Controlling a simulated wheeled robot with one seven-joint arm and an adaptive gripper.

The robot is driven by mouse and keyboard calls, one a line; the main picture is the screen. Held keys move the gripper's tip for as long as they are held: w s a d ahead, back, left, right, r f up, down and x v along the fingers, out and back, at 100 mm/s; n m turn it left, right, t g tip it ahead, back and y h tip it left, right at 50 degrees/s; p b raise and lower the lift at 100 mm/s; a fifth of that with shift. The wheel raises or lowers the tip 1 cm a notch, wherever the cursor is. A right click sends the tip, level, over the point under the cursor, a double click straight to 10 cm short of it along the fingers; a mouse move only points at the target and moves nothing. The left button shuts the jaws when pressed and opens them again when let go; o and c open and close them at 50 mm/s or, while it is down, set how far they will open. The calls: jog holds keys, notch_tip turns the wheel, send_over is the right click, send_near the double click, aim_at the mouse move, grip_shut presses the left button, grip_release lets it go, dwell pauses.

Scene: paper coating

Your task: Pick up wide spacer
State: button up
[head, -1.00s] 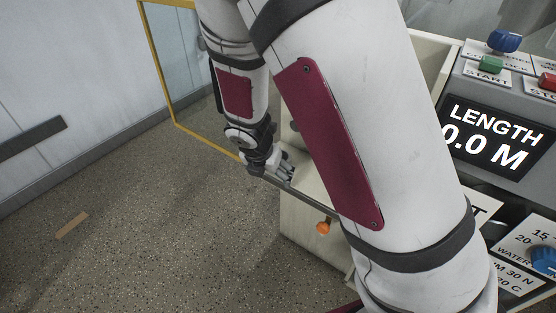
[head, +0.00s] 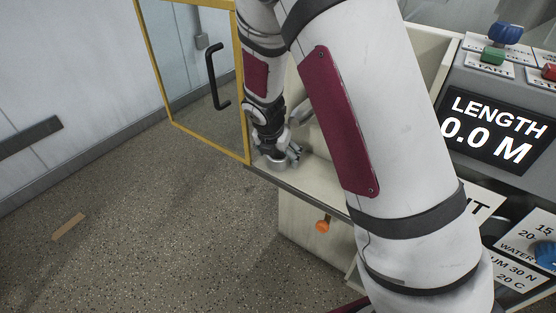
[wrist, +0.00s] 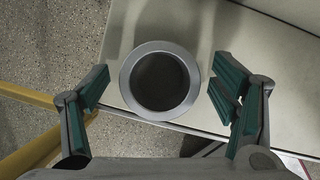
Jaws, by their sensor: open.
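The wide spacer (wrist: 128,83) is a grey metal ring with a dark round opening. In the wrist view it stands upright near the edge of a pale ledge, between the two fingers of my gripper (wrist: 162,92). There is a gap on each side of it, and the fingers are open and not touching it. In the head view my gripper (head: 278,150) is over the ledge, with the spacer (head: 272,163) at its fingers, partly hidden by them.
The pale ledge (head: 318,178) belongs to the machine, and an orange knob (head: 323,225) sticks out below. A yellow-framed door (head: 160,62) with a black handle (head: 213,76) stands open at the ledge's left. The control panel (head: 497,130) is at right.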

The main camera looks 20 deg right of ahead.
jog(key=c, duration=1.3)
jog(key=shift+r, duration=0.2)
